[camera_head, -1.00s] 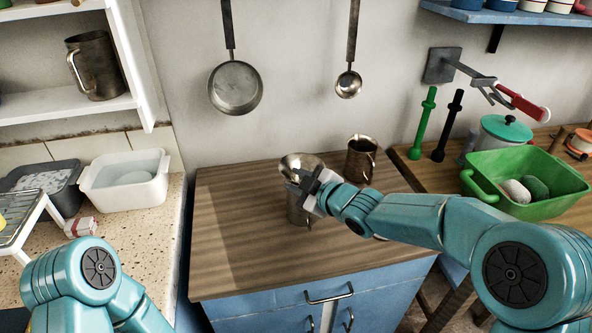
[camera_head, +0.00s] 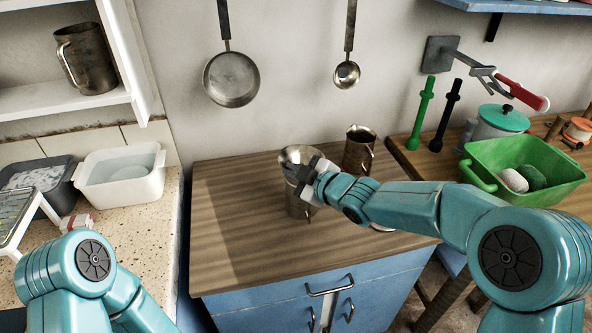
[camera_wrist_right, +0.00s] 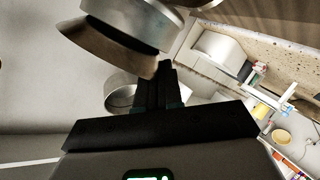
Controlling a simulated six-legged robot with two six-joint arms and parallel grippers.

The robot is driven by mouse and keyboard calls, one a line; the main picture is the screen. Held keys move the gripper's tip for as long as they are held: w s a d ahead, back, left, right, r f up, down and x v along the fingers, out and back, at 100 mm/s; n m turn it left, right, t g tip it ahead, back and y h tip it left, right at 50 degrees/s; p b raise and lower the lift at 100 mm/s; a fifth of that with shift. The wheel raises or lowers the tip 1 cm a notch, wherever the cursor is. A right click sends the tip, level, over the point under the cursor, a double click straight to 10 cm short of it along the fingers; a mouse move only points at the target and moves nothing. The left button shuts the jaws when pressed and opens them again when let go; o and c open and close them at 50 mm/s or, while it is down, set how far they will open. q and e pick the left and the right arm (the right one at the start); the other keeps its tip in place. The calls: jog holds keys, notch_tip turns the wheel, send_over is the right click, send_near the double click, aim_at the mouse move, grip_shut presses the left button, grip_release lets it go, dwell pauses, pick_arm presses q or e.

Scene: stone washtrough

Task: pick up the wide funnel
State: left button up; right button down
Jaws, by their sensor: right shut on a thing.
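The wide funnel (camera_head: 296,153) is a shiny metal cone with its wide mouth up. It shows at the top of a metal mug (camera_head: 297,204) on the wooden worktop. My right gripper (camera_head: 303,172) comes in from the right and is shut on the funnel at its near right side, hiding part of it. The right fingers show dark in the wrist view (camera_wrist_right: 160,85), among close metal surfaces; I cannot tell there which is funnel and which is mug. Whether the funnel is clear of the mug cannot be told. My left gripper is out of view.
A second metal jug (camera_head: 359,150) stands close behind and right of the funnel. A pan (camera_head: 231,79) and a ladle (camera_head: 346,75) hang on the wall. A green basin (camera_head: 524,178) stands on the right. The worktop's left half (camera_head: 235,215) is clear.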

notch_tip(320, 180, up, 18)
jog(key=p, duration=1)
jog(key=f+n+b, duration=0.1)
jog(key=f, duration=0.2)
jog(key=f+n+g+b, duration=0.1)
jog(key=f, duration=0.3)
jog(key=d+f+n+y+b, duration=0.1)
jog(key=f, duration=0.3)
jog(key=shift+s+f+g+b, duration=0.15)
jog(key=shift+s+g+b, duration=0.05)
jog(key=shift+g+b, duration=0.2)
jog(key=shift+s, duration=0.1)
jog(key=shift+f, duration=0.1)
jog(key=shift+f, duration=0.2)
jog(key=shift+f+b, duration=1.3)
jog(key=shift+f, duration=0.4)
